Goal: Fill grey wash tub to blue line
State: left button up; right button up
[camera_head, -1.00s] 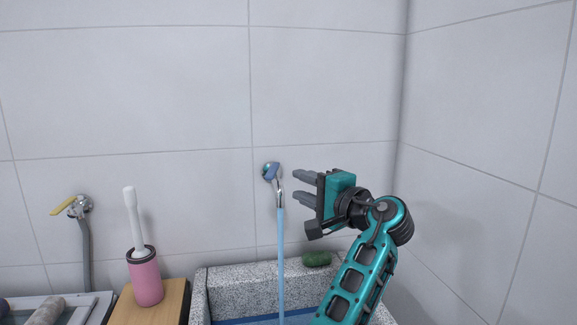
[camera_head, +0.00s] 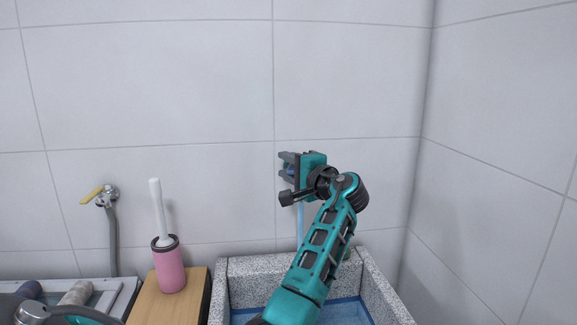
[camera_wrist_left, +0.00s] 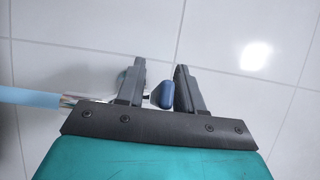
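The grey speckled tub (camera_head: 240,268) stands at the bottom centre in the head view, partly hidden by my left arm. Blue shows inside it (camera_head: 352,309); I cannot separate water from a marked line there. A pale blue stream (camera_head: 301,225) falls from the wall tap into it. My left gripper (camera_head: 286,165) is at the tap and hides most of it. In the left wrist view, the tap's blue knob (camera_wrist_left: 163,94) sits between the two open fingers, with a gap beside the left finger. The right gripper is not in view.
Left of the tub are a wooden board (camera_head: 172,308) with a pink brush holder (camera_head: 169,268), and a second tap (camera_head: 108,195) with a yellow lever and grey hose. A tiled wall closes the right side.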

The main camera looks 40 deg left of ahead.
pick_arm(q)
jog(key=shift+c, duration=0.3)
grip_shut()
dwell(0.3)
